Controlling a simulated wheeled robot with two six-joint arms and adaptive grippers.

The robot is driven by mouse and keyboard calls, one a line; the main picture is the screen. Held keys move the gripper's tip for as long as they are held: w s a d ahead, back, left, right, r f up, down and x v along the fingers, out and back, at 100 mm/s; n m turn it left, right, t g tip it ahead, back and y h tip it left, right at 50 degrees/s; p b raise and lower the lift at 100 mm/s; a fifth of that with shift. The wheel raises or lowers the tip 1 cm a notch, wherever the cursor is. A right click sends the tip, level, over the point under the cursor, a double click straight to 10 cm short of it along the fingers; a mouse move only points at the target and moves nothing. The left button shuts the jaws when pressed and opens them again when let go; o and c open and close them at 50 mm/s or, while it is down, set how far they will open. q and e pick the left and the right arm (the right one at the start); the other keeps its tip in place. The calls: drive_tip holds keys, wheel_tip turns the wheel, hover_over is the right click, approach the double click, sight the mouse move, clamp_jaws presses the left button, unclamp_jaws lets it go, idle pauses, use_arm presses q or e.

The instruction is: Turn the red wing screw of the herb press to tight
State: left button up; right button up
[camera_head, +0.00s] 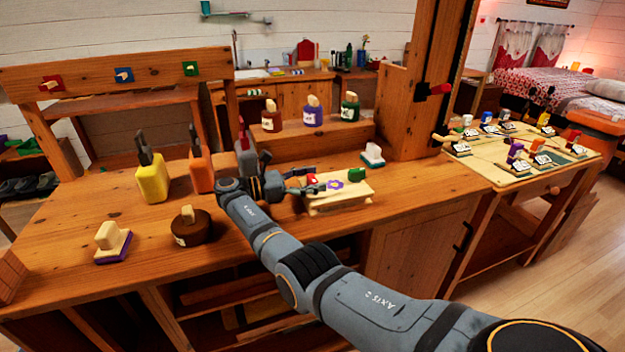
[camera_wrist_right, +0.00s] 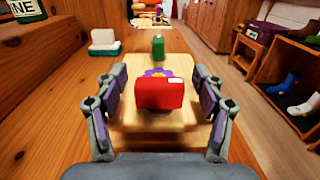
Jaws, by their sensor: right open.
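The red wing screw (camera_wrist_right: 158,94) stands on a pale wooden board (camera_wrist_right: 190,135), which I take to be the herb press. It also shows in the head view as a small red piece (camera_head: 312,179) at the left end of the board (camera_head: 340,199). My right gripper (camera_head: 305,180) is open. In the wrist view its two fingers (camera_wrist_right: 160,108) stand left and right of the red wing screw, with visible gaps on both sides. A purple flower-shaped piece (camera_head: 335,184) and a green piece (camera_head: 356,174) are on the same board. My left gripper is not in view.
A white block on a green base (camera_head: 373,155) stands behind the board. Yellow (camera_head: 152,183) and orange (camera_head: 201,172) tool holders stand left of my arm. A brown round pot (camera_head: 191,227) sits near the front. The front right of the bench is clear.

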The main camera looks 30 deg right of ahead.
sight(313, 177)
wheel_tip(313, 177, up, 10)
idle(0.5)
idle(0.3)
